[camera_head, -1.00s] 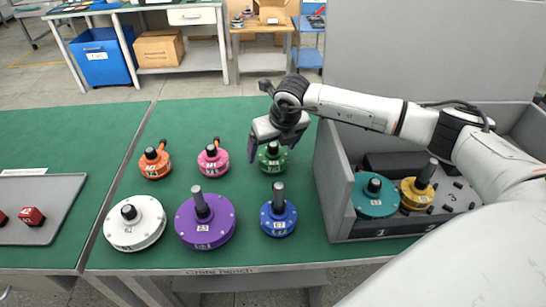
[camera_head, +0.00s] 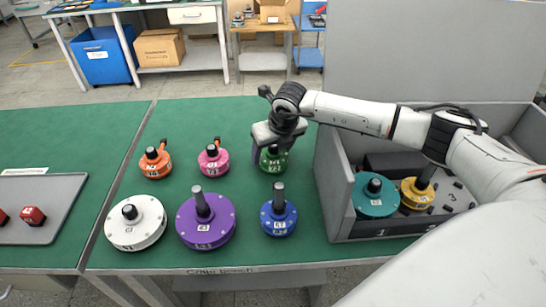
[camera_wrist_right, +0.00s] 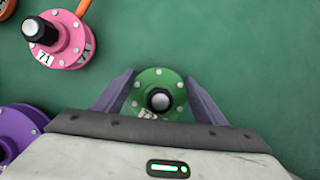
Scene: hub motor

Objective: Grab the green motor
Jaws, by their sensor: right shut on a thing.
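The green motor (camera_head: 273,161) stands upright on the green table, behind the blue motor. My right gripper (camera_head: 268,150) is over it from above, with its fingers down around the motor. In the right wrist view the green motor (camera_wrist_right: 159,93) sits between the two purple fingers of the gripper (camera_wrist_right: 158,95), which are shut on its sides. Its dark shaft with a light tip points up toward the camera. The gripper hides part of the motor in the head view. My left gripper is not in view.
Pink (camera_head: 213,158), orange (camera_head: 155,162), white (camera_head: 135,223), purple (camera_head: 206,220) and blue (camera_head: 278,215) motors stand nearby. To the right, a grey bin (camera_head: 333,190) holds teal (camera_head: 376,195) and yellow (camera_head: 417,193) motors. A tray (camera_head: 63,190) with red blocks lies at left.

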